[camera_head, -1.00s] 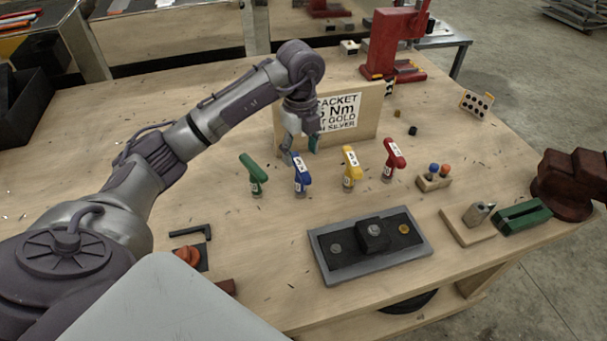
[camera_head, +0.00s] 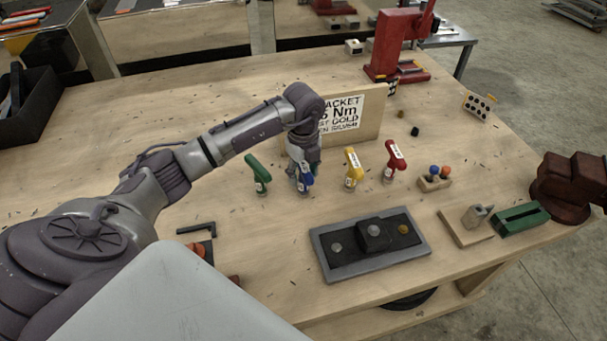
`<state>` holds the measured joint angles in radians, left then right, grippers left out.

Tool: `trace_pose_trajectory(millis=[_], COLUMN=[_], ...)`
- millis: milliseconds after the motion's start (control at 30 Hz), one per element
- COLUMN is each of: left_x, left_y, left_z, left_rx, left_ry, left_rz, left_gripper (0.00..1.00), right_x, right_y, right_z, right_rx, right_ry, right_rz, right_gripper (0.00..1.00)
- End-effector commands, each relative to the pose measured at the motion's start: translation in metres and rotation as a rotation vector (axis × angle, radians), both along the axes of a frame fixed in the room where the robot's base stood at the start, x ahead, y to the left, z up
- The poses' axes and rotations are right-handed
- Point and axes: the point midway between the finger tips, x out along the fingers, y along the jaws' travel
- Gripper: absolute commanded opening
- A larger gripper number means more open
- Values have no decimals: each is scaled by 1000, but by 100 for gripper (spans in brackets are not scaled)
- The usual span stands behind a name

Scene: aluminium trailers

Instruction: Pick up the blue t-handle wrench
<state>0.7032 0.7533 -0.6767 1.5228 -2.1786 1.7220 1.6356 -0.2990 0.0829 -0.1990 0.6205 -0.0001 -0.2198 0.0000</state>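The blue t-handle wrench (camera_head: 306,184) stands upright on the wooden workbench, its upper part partly hidden by my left gripper. My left gripper (camera_head: 302,170) points down right at the blue handle. Its fingers overlap the handle in the picture, and I cannot tell whether they are closed on it or touch it. A green t-handle wrench (camera_head: 257,173) stands to its left. A yellow one (camera_head: 354,168) and a red one (camera_head: 395,160) stand to its right. My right gripper is not in view.
A wooden board with a printed sign (camera_head: 339,113) stands behind the wrenches. A grey-rimmed tray (camera_head: 325,262) lies in front. A red press (camera_head: 395,50) is at the back, and a small block with coloured knobs (camera_head: 434,184) at the right. A black bin (camera_head: 40,107) is far left.

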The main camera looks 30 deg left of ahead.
Motion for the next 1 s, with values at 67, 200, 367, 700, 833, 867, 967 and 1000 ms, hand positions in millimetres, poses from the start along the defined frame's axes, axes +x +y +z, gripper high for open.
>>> trace_pose_trajectory(millis=[67, 200, 367, 700, 833, 867, 967, 1000], left_x=[0, 0, 0, 1, 1, 1, 2, 2], left_y=[0, 0, 0, 0, 0, 0, 0, 0], left_z=[0, 0, 0, 2, 6, 8, 18, 23], left_rx=[0, 0, 0, -1, 0, 1, 0, 0], left_ry=[0, 0, 0, -2, -3, -4, -6, -6], left_rz=[0, 0, 0, 0, 0, 1, 0, -1], left_gripper=[36, 12, 0, 0, 0, 0, 0, 0], right_x=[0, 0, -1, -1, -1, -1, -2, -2], right_y=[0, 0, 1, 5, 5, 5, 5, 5], right_z=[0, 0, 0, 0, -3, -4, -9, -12], right_rx=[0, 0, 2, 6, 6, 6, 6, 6], right_ry=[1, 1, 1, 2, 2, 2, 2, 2], right_rz=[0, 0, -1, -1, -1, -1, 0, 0], right_gripper=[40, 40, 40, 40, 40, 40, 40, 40])
